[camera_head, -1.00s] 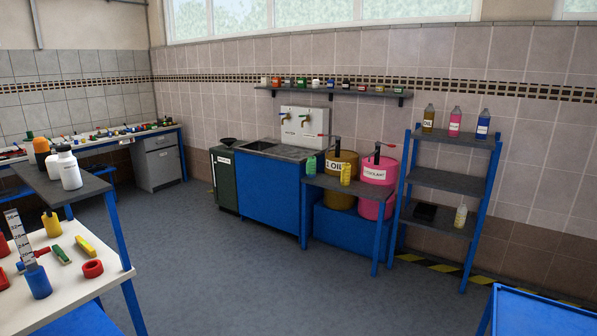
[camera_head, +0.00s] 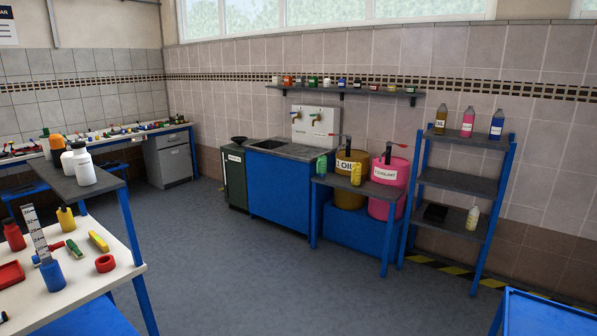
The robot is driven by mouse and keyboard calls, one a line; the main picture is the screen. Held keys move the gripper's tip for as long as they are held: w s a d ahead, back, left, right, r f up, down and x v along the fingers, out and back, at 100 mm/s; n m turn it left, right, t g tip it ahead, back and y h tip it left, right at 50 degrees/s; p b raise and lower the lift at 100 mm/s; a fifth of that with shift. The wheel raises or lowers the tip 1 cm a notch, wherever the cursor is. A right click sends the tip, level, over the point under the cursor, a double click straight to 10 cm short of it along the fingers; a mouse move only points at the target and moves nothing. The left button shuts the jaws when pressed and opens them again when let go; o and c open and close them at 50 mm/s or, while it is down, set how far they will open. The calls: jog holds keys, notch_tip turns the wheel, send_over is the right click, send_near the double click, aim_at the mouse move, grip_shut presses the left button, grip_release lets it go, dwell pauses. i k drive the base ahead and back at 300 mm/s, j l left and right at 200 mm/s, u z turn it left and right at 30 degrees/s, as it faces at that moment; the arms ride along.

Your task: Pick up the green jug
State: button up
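A small green jug (camera_head: 321,165) stands on the left end of a low dark-topped table (camera_head: 338,181) with blue legs, across the room by the back wall. It is small in the picture, so its handle and cap cannot be made out. A yellow jug (camera_head: 356,174) stands to its right on the same table. My gripper and arm are not in view.
An oil drum (camera_head: 350,196) and a pink coolant drum (camera_head: 386,183) stand behind the table. A sink cabinet (camera_head: 275,191) is left, a shelf rack (camera_head: 457,185) right. Workbenches fill the left (camera_head: 118,270); a blue table (camera_head: 540,315) sits lower right. The middle floor (camera_head: 250,265) is clear.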

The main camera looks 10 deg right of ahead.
aim_at(321, 165)
jog(key=i, duration=4.1)
jog(key=i+z, duration=0.1)
jog(key=i, duration=0.5)
jog(key=i+j, duration=0.1)
jog(key=i, duration=0.45)
jog(key=i+j+z, duration=0.15)
jog(key=i, duration=0.45)
